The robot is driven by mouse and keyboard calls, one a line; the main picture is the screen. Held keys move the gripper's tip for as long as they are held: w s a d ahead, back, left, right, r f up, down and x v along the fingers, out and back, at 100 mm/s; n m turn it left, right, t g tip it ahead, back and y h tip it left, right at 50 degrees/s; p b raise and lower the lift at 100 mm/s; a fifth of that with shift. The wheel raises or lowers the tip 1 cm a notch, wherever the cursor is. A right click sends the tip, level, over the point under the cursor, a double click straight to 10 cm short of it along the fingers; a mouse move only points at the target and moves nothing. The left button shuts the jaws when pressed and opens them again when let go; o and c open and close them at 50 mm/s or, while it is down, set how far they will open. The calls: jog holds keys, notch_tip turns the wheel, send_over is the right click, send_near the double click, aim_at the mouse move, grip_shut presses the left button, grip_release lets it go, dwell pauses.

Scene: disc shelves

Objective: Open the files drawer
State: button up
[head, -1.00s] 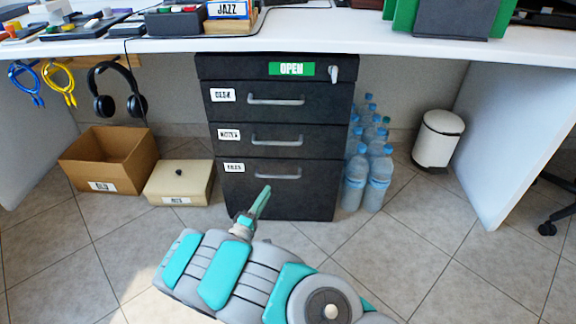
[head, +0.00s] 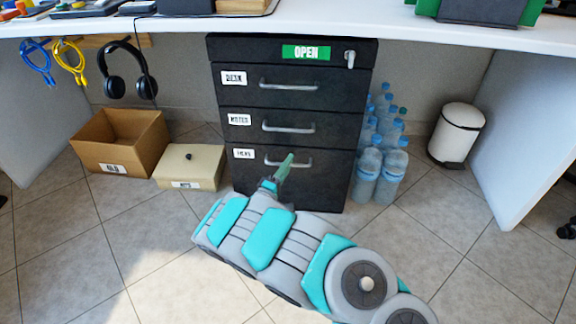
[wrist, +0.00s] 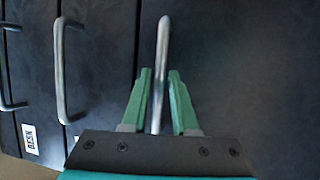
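The files drawer (head: 250,179) is the lowest of three drawers in a black cabinet, and it looks closed. Its white label is small and blurred. Its grey bar handle (head: 300,162) is partly behind my gripper (head: 288,158) in the head view. In the wrist view, my gripper (wrist: 160,75) is open with its green fingers on either side of a bar handle (wrist: 163,50). Gaps show between the handle and both fingers. The two drawers above also look closed, with their handles to the left in the wrist view.
A green OPEN sign (head: 306,52) and a key are on the cabinet's top panel. Water bottles (head: 378,165) stand close on its right, and a lidded box (head: 190,168) and an open carton (head: 120,145) on its left. A white bin (head: 457,133) is farther right.

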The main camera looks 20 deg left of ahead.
grip_shut()
dwell(1.5)
